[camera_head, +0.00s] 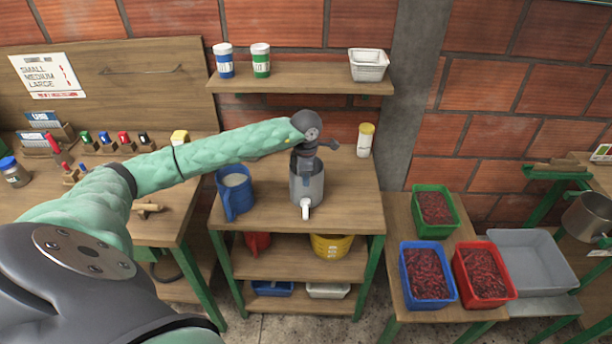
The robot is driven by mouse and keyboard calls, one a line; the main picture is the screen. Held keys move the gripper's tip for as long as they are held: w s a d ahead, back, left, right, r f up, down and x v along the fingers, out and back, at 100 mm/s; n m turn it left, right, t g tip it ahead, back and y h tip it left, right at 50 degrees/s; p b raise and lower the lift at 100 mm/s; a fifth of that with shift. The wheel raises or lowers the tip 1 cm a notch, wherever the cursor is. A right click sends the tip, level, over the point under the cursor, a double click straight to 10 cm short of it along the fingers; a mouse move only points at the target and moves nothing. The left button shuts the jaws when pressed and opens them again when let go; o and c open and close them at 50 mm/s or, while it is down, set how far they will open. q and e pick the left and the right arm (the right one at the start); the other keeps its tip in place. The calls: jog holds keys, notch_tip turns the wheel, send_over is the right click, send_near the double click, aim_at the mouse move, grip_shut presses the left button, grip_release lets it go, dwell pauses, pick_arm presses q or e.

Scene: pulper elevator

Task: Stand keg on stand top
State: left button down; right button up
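The grey metal keg (307,186), with a white tap low on its front, is upright at the middle of the wooden stand top (350,208). I cannot tell whether its base touches the wood or is slightly above it. My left arm comes in from the left, and my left gripper (306,163) points down at the keg's top. Its fingertips are too small and partly hidden to show whether they grip the keg. My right gripper is not in view.
A blue jug (236,196) stands left of the keg and a yellow-lidded jar (365,140) behind it to the right. A wall shelf (310,82) is above. Crates of red cherries (427,274) are on a low bench at right. The stand's front right is clear.

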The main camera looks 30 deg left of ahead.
pick_arm(q)
jog(key=c, duration=2)
grip_release()
jog(key=shift+f, duration=0.1)
jog(key=o, duration=0.3)
